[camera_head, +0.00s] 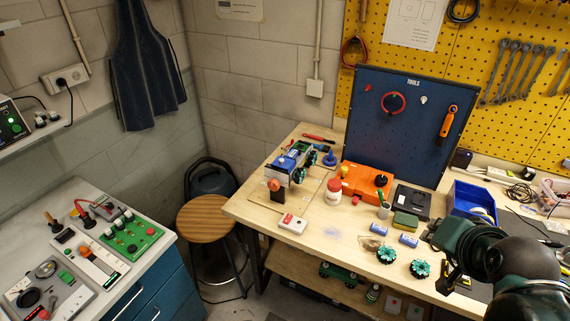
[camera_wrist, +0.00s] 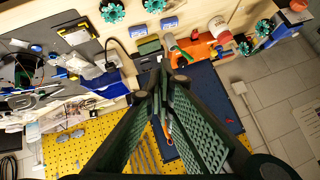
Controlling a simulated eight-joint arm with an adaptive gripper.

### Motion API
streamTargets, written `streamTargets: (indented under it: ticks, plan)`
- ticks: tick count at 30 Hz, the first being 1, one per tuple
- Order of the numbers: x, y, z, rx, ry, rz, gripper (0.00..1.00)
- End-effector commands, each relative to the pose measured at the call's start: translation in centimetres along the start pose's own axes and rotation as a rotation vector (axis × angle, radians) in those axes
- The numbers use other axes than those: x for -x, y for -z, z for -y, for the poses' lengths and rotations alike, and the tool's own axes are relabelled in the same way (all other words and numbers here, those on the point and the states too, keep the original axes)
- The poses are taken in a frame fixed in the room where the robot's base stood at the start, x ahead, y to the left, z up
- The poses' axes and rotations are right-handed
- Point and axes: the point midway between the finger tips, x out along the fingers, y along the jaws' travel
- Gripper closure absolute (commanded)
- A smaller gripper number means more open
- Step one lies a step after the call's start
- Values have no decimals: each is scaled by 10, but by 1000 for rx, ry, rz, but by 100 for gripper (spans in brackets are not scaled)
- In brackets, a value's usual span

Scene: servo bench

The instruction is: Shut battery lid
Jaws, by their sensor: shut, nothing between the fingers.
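My gripper (camera_wrist: 161,82) is shut with nothing between its fingers, in the middle of the wrist view. In the head view my dark arm reaches in from the right edge, over the bench's right part. I cannot make out a battery lid for certain. Two blue battery-like cylinders (camera_head: 378,228) lie on the bench, also in the wrist view (camera_wrist: 169,22). A blue-and-white wheeled model (camera_head: 290,163) stands at the bench's left. A flat black case (camera_head: 411,200) lies behind a green block (camera_head: 405,220). A white box with a red mark (camera_head: 293,223) lies at the front.
A blue tool board (camera_head: 400,130) stands behind the orange box (camera_head: 365,182) and the white jar (camera_head: 333,191). A blue bin (camera_head: 471,200) is at the right. Teal wheels (camera_head: 386,254) lie near the front edge. Bare wood shows at the front left.

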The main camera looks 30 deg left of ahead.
Motion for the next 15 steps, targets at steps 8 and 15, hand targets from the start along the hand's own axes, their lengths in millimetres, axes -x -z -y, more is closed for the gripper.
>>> streamTargets:
  ticks: [8,15]
  plan:
    - [-37,7,64,-124,120,-30,100]
    - [-65,5,119,-242,225,-38,100]
